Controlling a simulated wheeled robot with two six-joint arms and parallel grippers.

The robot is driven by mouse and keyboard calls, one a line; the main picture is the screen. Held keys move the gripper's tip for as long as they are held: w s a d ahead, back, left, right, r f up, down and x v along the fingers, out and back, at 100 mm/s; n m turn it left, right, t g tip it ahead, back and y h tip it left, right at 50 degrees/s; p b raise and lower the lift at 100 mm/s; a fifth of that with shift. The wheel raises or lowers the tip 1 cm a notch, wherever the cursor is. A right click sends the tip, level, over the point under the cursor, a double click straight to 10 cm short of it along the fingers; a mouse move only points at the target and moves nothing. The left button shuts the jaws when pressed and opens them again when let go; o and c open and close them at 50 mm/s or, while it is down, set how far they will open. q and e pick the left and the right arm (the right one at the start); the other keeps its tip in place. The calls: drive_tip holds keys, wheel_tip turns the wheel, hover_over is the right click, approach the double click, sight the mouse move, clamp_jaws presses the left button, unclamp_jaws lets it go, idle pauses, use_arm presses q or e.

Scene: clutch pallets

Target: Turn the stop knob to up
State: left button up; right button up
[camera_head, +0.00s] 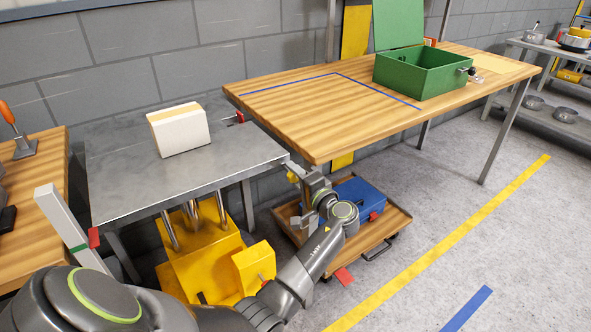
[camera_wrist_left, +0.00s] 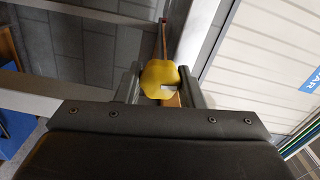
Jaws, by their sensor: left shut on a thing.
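The stop knob (camera_wrist_left: 158,74) is yellow with a lobed rim and a pale mark toward its lower right in the left wrist view. My left gripper (camera_wrist_left: 160,88) is shut on it, one finger at each side. In the head view the left gripper (camera_head: 297,172) is beside the front right corner of the grey metal table (camera_head: 240,162). Only a small yellow part of the knob (camera_head: 291,177) shows there, and the gripper hides the rest. My right gripper is in neither view.
A yellow base (camera_head: 205,262) stands under the metal table, which holds a cream block (camera_head: 180,130). A wooden dolly (camera_head: 385,222) with a blue case (camera_head: 358,194) is close to my left gripper. A wooden table (camera_head: 300,125) holds an open green box (camera_head: 425,78).

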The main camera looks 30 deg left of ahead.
use_arm(q)
drive_tip(key=shift+r+m+p, duration=0.2)
drive_tip(key=shift+m+p, duration=0.25)
drive_tip(key=shift+m, duration=0.15)
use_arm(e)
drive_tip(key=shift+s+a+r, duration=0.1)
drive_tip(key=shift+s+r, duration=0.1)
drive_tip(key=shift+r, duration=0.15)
use_arm(q)
drive_tip(key=shift+f+m, duration=0.1)
drive_tip(key=shift+m, duration=0.3)
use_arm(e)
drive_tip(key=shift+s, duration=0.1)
use_arm(q)
drive_tip(key=o, duration=1)
drive_tip(key=shift+w+f, duration=0.1)
